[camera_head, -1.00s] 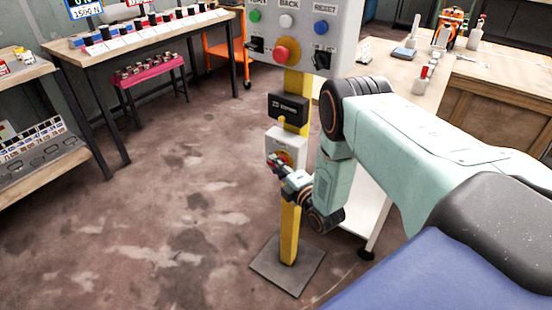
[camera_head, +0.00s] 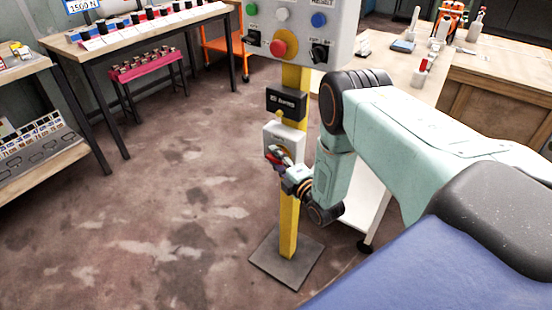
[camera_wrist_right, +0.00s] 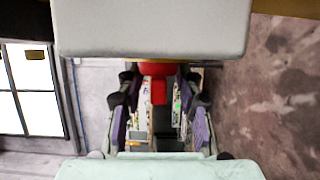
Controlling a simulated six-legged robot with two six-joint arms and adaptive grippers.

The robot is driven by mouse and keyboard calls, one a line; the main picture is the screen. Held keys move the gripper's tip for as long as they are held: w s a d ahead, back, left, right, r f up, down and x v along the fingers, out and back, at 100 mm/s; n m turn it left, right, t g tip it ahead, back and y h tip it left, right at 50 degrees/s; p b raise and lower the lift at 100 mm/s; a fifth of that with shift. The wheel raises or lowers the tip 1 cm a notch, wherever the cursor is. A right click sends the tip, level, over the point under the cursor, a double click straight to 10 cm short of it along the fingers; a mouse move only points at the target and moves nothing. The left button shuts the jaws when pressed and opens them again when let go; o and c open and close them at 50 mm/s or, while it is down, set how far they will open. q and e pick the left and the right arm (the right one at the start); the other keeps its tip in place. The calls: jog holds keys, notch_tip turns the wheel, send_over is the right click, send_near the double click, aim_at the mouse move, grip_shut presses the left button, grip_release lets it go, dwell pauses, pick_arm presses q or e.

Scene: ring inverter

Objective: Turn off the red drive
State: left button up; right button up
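A small grey switch box (camera_head: 284,138) with a yellow disc is fixed low on a yellow post (camera_head: 290,222). My right gripper (camera_head: 273,157) is at the front of this box and covers part of it. In the right wrist view a red handle (camera_wrist_right: 158,91) lies between the two fingers of the right gripper (camera_wrist_right: 160,108). Gaps show on both sides of the handle, so the fingers look open around it, not clamped. My left gripper is not in view.
Above the box are a black unit (camera_head: 287,103) and a grey control panel (camera_head: 300,40) with buttons, a red mushroom button (camera_head: 279,47) and black switches. A base plate (camera_head: 287,260) lies on the floor. Open floor is at the left; a wooden workbench (camera_head: 490,85) stands at the right.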

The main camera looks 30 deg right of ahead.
jog(key=shift+a, duration=0.1)
jog(key=shift+s+r, duration=0.1)
jog(key=shift+s, duration=0.25)
jog(key=s, duration=1.1)
jog(key=shift+s, duration=0.15)
